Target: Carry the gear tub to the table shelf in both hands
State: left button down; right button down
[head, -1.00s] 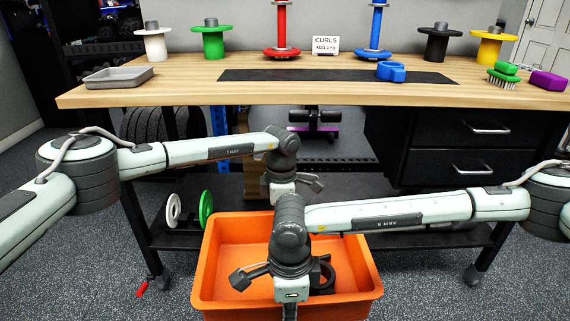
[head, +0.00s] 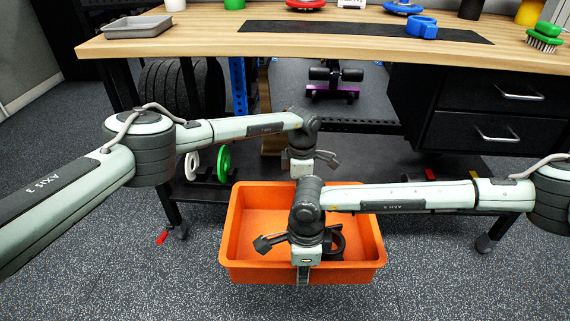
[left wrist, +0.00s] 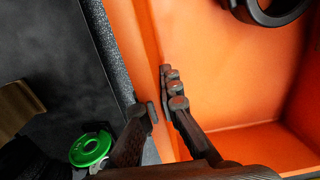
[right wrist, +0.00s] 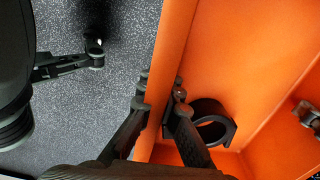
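The orange gear tub (head: 236,245) is in front of the table's dark lower shelf (head: 203,202), overlapping its front edge in the head view. A black ring (head: 336,240) lies inside; it also shows in the right wrist view (right wrist: 212,122). My right gripper (right wrist: 160,95) straddles the near wall the same way, one finger inside and one outside. The arms hide part of the tub. Whether its base clears the floor is hard to tell.
A white plate (head: 191,166) and green plate (head: 223,164) stand on the shelf's left part. The wooden tabletop (head: 200,44) overhangs the shelf, with black drawers (head: 490,110) at right. A purple-based bench (head: 332,88) stands behind. Speckled floor (head: 420,285) is clear in front.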

aim_at(327, 175)
jog(key=i+j+z, duration=0.4)
jog(key=i, duration=0.2)
jog(key=i+j, duration=0.25)
jog(key=i, duration=0.75)
jog(key=l+z, duration=0.05)
